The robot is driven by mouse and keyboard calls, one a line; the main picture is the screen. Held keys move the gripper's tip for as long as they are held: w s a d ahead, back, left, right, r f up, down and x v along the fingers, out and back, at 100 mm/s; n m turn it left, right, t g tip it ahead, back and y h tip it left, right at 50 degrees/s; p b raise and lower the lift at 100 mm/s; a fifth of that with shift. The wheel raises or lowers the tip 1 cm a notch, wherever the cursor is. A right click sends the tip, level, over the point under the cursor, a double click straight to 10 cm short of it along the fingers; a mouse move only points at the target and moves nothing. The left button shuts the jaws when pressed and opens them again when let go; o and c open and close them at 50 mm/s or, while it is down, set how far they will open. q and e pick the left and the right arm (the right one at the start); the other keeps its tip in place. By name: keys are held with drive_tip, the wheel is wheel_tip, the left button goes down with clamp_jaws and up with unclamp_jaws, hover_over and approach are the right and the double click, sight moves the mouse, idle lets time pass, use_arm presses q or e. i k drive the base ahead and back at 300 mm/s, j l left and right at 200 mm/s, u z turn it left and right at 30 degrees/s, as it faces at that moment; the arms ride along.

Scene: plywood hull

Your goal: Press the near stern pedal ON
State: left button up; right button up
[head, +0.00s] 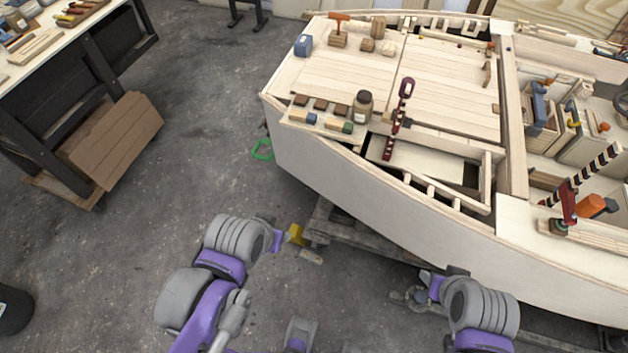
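The hull (370,185) rests on a dark cradle (345,228) with its stern toward the left. A small yellow part (296,235) shows at the cradle's near stern corner, low by the floor; it looks like the pedal, but its ON or OFF position cannot be read. A pale flat piece (311,257) lies just below it in the picture. My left gripper (278,238) appears just left of the yellow part; contact cannot be told, and its fingers are mostly hidden. My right gripper (428,284) is beside the hull's near side, its fingers also unclear.
A green ring (262,150) lies on the floor by the stern. A grey fitting (413,297) sits under the hull near my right gripper. A workbench (60,40) and a brown board (115,140) stand at left. The floor between is clear.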

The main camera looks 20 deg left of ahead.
sight(310, 256)
drive_tip(key=j+z, duration=0.1)
drive_tip(key=z, duration=0.95)
drive_tip(key=k+j+z, duration=0.1)
drive_tip(key=j+z, duration=0.4)
drive_tip(key=k+j+z, duration=0.15)
drive_tip(key=j+z, duration=0.35)
drive_tip(key=k+j+z, duration=0.2)
drive_tip(key=j, duration=0.25)
drive_tip(key=k+j+z, duration=0.2)
drive_tip(key=k+j, duration=0.8)
drive_tip(key=j, duration=0.15)
